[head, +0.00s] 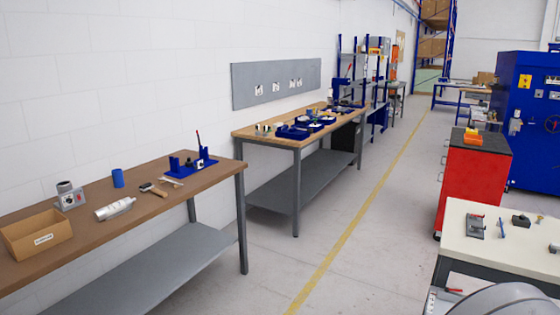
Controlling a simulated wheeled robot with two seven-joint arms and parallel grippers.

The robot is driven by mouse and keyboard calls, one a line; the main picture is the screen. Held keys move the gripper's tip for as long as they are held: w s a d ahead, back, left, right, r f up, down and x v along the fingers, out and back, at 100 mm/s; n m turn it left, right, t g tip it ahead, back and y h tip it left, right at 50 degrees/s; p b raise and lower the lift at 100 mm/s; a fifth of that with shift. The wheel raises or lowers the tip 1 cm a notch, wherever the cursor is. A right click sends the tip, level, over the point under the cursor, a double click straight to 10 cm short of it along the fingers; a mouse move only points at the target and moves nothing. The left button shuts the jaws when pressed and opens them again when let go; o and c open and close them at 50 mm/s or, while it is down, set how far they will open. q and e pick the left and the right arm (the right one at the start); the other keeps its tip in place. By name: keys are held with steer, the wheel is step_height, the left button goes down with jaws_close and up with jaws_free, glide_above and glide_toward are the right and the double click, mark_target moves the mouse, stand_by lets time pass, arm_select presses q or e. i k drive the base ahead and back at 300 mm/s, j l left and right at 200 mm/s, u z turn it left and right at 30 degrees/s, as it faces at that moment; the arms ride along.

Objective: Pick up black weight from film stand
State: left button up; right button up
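A small black block (521,220) sits on the white-topped table (520,258) at the lower right; it may be the black weight, but it is too small to be sure. A grey fixture with a dark base (476,227) stands to its left on the same table, with a slim blue item (502,226) between them. I cannot tell which thing is the film stand. Neither of my grippers is in view.
A wooden workbench (110,215) at the left holds a cardboard box (36,235) and a blue fixture (190,167). A second bench (262,136) stands behind. A red cabinet (474,185) stands behind the white-topped table. The floor along the yellow line (352,226) is clear.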

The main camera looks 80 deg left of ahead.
mark_target(188, 163)
steer(key=u, duration=3.65)
steer(key=i+j, duration=0.1)
steer(key=i, duration=0.45)
steer(key=i+j+u, duration=0.1)
steer(key=i, duration=0.5)
steer(key=i+l+z, duration=0.2)
steer(key=i+z, duration=0.8)
steer(key=i, duration=0.15)
steer(key=i+j+z, duration=0.25)
steer(key=i+z, duration=0.25)
steer(key=i+l+u, duration=0.1)
steer(key=i, duration=0.65)
steer(key=i+l+u, duration=0.1)
steer(key=i, duration=0.65)
